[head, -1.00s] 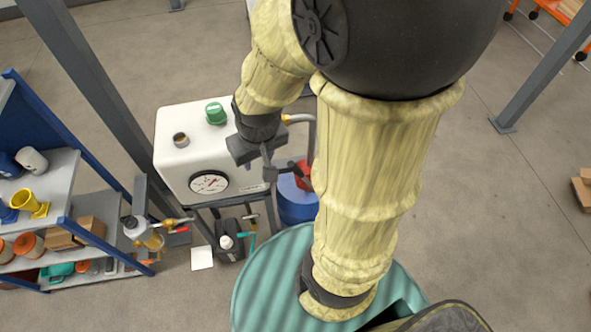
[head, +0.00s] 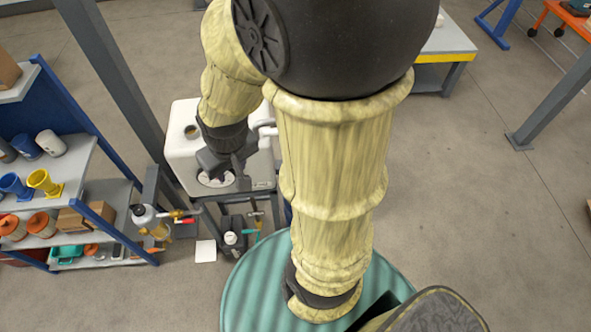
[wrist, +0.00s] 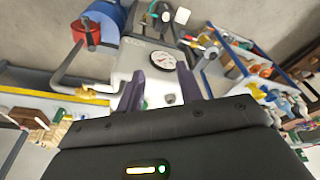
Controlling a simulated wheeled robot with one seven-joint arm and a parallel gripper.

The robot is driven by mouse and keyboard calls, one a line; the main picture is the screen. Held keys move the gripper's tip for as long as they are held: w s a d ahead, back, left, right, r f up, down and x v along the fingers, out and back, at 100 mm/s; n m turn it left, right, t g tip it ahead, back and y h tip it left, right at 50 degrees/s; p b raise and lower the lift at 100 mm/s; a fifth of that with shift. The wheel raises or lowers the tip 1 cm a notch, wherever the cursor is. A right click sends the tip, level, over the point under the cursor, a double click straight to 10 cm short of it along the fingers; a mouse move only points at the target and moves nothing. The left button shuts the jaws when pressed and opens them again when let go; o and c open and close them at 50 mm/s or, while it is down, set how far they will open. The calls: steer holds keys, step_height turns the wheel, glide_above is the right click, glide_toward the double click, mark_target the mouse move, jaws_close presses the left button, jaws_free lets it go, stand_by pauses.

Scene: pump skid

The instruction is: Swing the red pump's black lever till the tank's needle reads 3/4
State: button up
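The white tank (head: 181,150) stands left of my arm in the head view and fills the middle of the wrist view (wrist: 133,62). Its round gauge (wrist: 162,62) shows between my fingers; its needle is too small to read. In the head view my gripper partly covers the gauge (head: 208,181). The red pump (wrist: 86,30) is at the upper left of the wrist view; my arm hides it in the head view. I cannot make out its black lever clearly. My gripper (wrist: 160,70) is open, its purple fingers apart with nothing between them, over the tank's gauge side.
A blue drum (wrist: 107,17) is beside the red pump. A grey pipe with a brass fitting (wrist: 87,92) runs to the tank. A stocked shelf (head: 75,200) stands at left, with a grey post (head: 118,85) near the tank. Floor at right is open.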

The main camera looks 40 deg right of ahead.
steer(key=shift+o, duration=1.1)
steer(key=w+d+f+m+t+h+b, duration=0.1)
steer(key=w+f+m+t+h+b, duration=0.35)
steer(key=w+f+m+b, duration=0.95)
steer(key=w+d+f+n+g+h+b, duration=0.15)
steer(key=d+f+h+b, duration=0.35)
steer(key=f, duration=0.9)
steer(key=s+d+f+m+g+h+b, duration=0.2)
steer(key=s+f+m+g+h+b, duration=0.1)
steer(key=s+h, duration=0.5)
steer(key=s+f+g+b, duration=0.1)
steer(key=g, duration=0.1)
steer(key=shift+d+f+g, duration=0.15)
steer(key=shift+g, duration=0.15)
steer(key=shift+h, duration=0.25)
